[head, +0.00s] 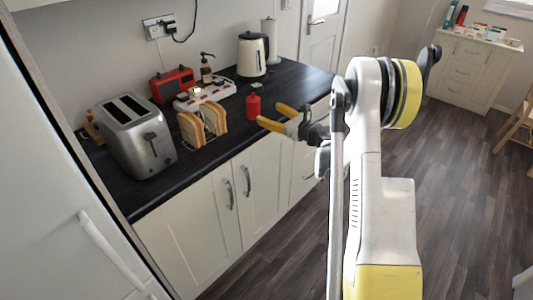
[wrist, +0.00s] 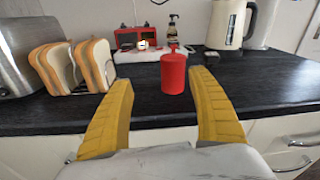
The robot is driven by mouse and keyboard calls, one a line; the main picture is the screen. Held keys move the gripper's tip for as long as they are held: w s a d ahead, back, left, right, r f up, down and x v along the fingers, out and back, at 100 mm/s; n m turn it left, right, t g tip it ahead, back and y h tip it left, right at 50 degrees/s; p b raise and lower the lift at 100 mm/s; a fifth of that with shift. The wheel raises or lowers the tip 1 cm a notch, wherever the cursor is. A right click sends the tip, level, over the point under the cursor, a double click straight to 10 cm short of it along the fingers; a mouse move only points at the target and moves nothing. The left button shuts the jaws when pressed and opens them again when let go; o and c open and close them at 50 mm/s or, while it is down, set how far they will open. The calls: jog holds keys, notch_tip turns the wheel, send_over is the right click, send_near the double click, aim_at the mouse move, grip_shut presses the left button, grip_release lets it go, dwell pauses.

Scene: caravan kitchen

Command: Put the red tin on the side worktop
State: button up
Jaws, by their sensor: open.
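The red tin (head: 253,104) stands upright on the dark worktop, near its front edge. In the wrist view the tin (wrist: 174,73) is ahead of my gripper, between the lines of the two yellow fingers and a little right of centre. My gripper (head: 271,116) is open and empty, just in front of the tin and apart from it. Its spread fingers also show in the wrist view (wrist: 162,98). A pale side worktop (head: 475,36) on a drawer cabinet stands at the far right in the head view, with several small items on it.
A toast rack with bread (head: 203,124) and a steel toaster (head: 138,135) stand left of the tin. A white power strip (head: 205,93), a red radio (head: 173,84), a pump bottle (head: 206,69) and a kettle (head: 252,54) stand behind. The wooden floor (head: 440,180) is open on the right.

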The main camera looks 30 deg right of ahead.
jog(key=s+a+r+n+g, duration=0.3)
jog(key=s+a+r+n, duration=0.3)
jog(key=a, duration=0.3)
jog(key=s+a+r+n+g, duration=0.3)
jog(key=s+a+n, duration=0.2)
jog(key=a+n, duration=0.4)
jog(key=s+a+f+n+g+h, duration=0.1)
jog(key=s+a+n+h, duration=0.1)
jog(key=s+n, duration=0.6)
jog(key=s+a+f+n+g+h, duration=0.1)
jog(key=s+n, duration=0.7)
jog(key=s, duration=1.1)
jog(key=shift+s+a+f+g+h, duration=0.2)
jog(key=shift+a+g+h, duration=0.6)
jog(key=shift+h, duration=0.1)
